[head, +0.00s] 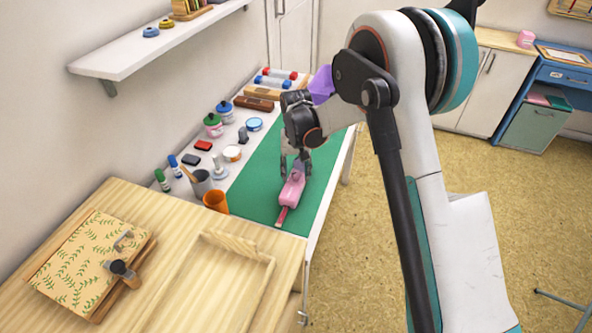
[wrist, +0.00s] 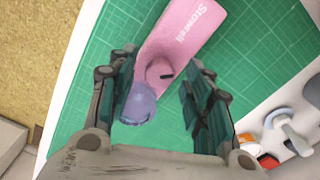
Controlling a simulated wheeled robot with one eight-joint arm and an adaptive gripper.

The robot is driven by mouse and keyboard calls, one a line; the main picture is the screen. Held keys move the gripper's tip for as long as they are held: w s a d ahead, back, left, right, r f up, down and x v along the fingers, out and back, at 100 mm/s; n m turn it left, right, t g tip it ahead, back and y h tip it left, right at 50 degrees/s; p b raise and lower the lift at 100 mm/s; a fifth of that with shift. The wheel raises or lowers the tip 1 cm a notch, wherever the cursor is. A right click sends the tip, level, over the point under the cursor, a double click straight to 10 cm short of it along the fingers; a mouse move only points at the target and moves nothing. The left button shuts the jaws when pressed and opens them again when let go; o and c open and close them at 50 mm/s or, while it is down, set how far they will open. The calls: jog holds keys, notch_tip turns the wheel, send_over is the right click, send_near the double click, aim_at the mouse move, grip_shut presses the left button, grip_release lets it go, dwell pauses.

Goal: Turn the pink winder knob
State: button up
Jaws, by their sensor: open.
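A pink tool (head: 292,189) with lettering on its side lies on the green cutting mat (head: 258,182). It also shows in the wrist view (wrist: 188,32). Its round pink winder knob (wrist: 158,72), with a small dark mark, sits near the lower end of the body. A translucent lilac piece (wrist: 138,104) is at that end, beside the left finger. My gripper (head: 295,163) is over the tool. In the wrist view its open fingers (wrist: 160,80) stand on either side of the knob with gaps. Whether a finger touches the lilac piece I cannot tell.
An orange cup (head: 215,201) and a grey cup with a brush (head: 201,183) stand left of the mat. Several ink bottles, pads and stamps line the white table by the wall. A wooden table (head: 180,232) with a tray adjoins in front.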

aim_at(296, 173)
jog(key=shift+r, duration=0.15)
notch_tip(296, 173, up, 12)
dwell(0.4)
